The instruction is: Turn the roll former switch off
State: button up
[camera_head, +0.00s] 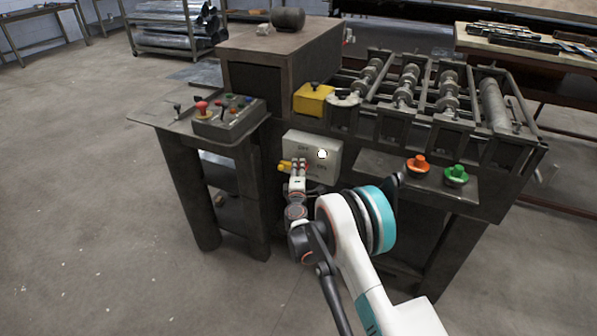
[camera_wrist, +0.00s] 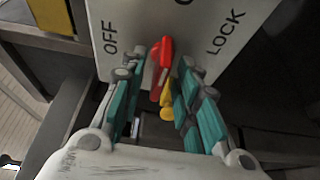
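The roll former switch box (camera_head: 328,158) is a pale panel on the machine's front, marked OFF and LOCK in the wrist view (camera_wrist: 222,18). Its red switch handle (camera_wrist: 162,66) has a yellow piece (camera_wrist: 167,103) below it. My gripper (camera_head: 298,168) is at the left part of the box. In the wrist view my gripper (camera_wrist: 165,72) has its teal-padded fingers apart, on either side of the red handle. The left fingertip is very close to the handle; I cannot tell whether it touches. The handle's base is partly hidden.
The roll former (camera_head: 440,95) has rollers on top. An orange button (camera_head: 418,163) and a green button (camera_head: 456,174) are on a shelf right of the box. A control box (camera_head: 228,117) with a red knob stands on the left ledge. The floor at left is clear.

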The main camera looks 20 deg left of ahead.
jog(key=shift+w, duration=0.2)
jog(key=shift+r, duration=0.1)
grip_shut()
